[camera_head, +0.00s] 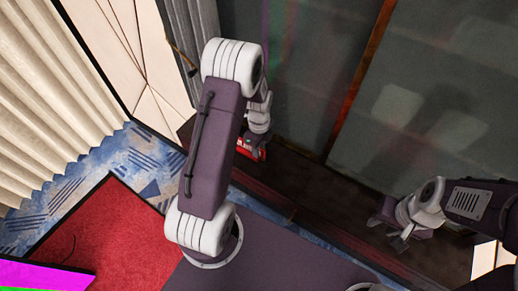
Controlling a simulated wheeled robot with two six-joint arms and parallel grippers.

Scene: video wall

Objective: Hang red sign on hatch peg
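A small red thing with white marks, which looks like the red sign (244,146), shows low beside my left arm, at the dark ledge below the video wall. My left gripper (253,149) is at the sign, pointing down. My own arm covers much of both, so I cannot tell whether the fingers are closed on it. My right gripper (388,232) is over the ledge at the lower right, with its fingers apart and nothing between them. I cannot make out a hatch peg for certain.
Dark glassy panels (300,85) with a brown upright strip (360,80) rise behind the ledge (300,185). A thin rod with a dark end (192,71) is by the grey curtain (196,25). A red mat (125,240) and blue patterned carpet (140,160) lie at lower left.

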